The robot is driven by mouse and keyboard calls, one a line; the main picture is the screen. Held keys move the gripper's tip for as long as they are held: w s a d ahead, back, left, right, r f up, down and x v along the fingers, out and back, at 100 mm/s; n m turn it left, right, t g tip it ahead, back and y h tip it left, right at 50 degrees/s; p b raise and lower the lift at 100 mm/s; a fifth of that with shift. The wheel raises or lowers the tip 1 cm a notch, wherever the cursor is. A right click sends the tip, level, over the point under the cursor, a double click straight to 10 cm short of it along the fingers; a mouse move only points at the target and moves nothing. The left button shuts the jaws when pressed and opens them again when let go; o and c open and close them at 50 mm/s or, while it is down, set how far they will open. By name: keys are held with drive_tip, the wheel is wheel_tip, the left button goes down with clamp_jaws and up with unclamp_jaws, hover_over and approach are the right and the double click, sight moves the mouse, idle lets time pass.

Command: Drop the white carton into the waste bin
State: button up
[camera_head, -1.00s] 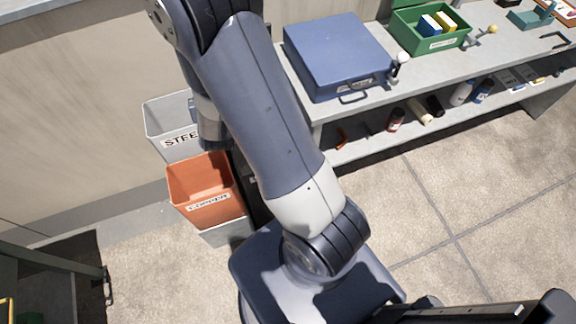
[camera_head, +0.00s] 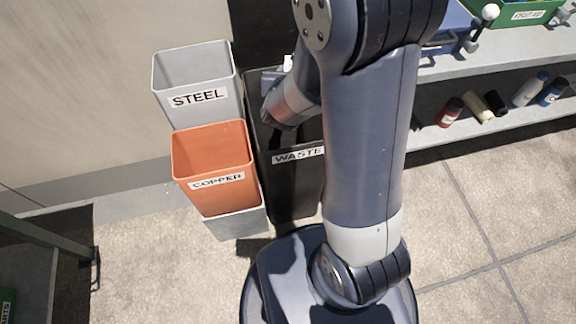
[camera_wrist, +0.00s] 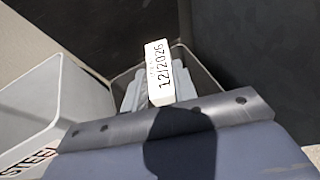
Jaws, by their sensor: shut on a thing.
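The white carton (camera_wrist: 160,62) is a small block printed "12/2026" in the wrist view. My gripper (camera_wrist: 150,92) is shut on it, with a grey finger showing at its left side. The waste bin (camera_head: 298,158) is a tall dark bin labelled WASTE in the head view, partly hidden by my arm. In the wrist view, the bin's rim (camera_wrist: 208,74) shows around and behind the carton, which appears over the bin's opening. How high it is held I cannot tell. In the head view my arm's end is above the bin and the gripper is mostly hidden.
A grey STEEL bin (camera_head: 197,82) and an orange COPPER bin (camera_head: 213,165) stand close on the left of the waste bin. A grey bench (camera_head: 460,65) with bottles on its lower shelf stands at the right. The floor in front is open.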

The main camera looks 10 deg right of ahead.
drive_tip(key=shift+a+f+b, duration=0.1)
drive_tip(key=shift+f+b, duration=0.8)
drive_tip(key=shift+f, duration=0.25)
wheel_tip(320, 180, down, 6)
drive_tip(key=b, duration=0.4)
drive_tip(key=shift+r, duration=0.15)
drive_tip(key=o, duration=1)
drive_tip(key=shift+s+r, duration=0.1)
drive_tip(key=shift+p+v, duration=1.2)
drive_tip(key=shift+v, duration=4.1)
